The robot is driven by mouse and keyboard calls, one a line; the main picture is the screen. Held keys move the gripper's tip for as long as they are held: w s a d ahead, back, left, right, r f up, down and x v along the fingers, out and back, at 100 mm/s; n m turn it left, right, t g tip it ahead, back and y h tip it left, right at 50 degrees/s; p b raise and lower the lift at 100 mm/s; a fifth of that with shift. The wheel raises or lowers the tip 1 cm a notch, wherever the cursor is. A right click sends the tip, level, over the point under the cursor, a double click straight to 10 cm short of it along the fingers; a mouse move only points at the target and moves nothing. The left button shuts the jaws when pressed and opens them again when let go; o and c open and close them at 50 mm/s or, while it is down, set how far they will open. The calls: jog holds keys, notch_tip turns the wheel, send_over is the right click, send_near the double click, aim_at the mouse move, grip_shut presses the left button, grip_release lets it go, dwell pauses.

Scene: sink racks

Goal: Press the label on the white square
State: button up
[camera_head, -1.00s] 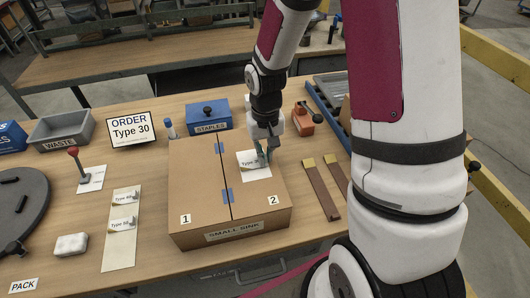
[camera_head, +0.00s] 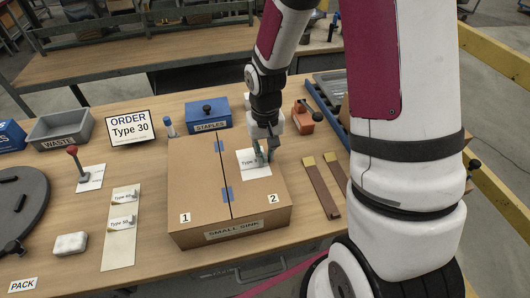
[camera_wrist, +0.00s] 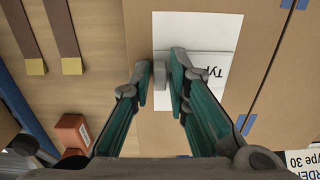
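The white square (camera_head: 257,170) lies on the right flap of a closed brown cardboard box (camera_head: 190,195), above the printed 2. It also shows in the wrist view (camera_wrist: 225,28). A white label (camera_wrist: 212,75) with "Ty…" lettering lies on the square. Its one end is hidden under my fingers. My gripper (camera_head: 265,157) points down at the label's right end. In the wrist view, my fingertips (camera_wrist: 163,77) are close together over the label's edge, with a small grey piece between them. I cannot tell whether they grip the label.
Blue tape (camera_head: 226,194) marks the box seam. Behind are a staples box (camera_head: 208,116) and orange tool (camera_head: 303,118). Two brown strips (camera_head: 320,188) lie right.

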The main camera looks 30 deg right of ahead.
jog(key=shift+o, duration=0.8)
jog(key=shift+r, duration=0.25)
jog(key=s+a+r+n+t, duration=0.1)
jog(key=s+r, duration=0.2)
jog(key=r, duration=0.8)
jog(key=s+r+t, duration=0.1)
jog(key=s+r, duration=0.3)
jog(key=r, duration=0.6)
jog(key=s+a+r+t, duration=0.1)
jog(key=s+r, duration=0.1)
jog(key=s, duration=0.3)
jog(key=s+a+r+n+t, duration=0.1)
jog(key=s+r+t, duration=0.1)
jog(key=s, duration=0.4)
jog(key=shift+r, duration=0.85)
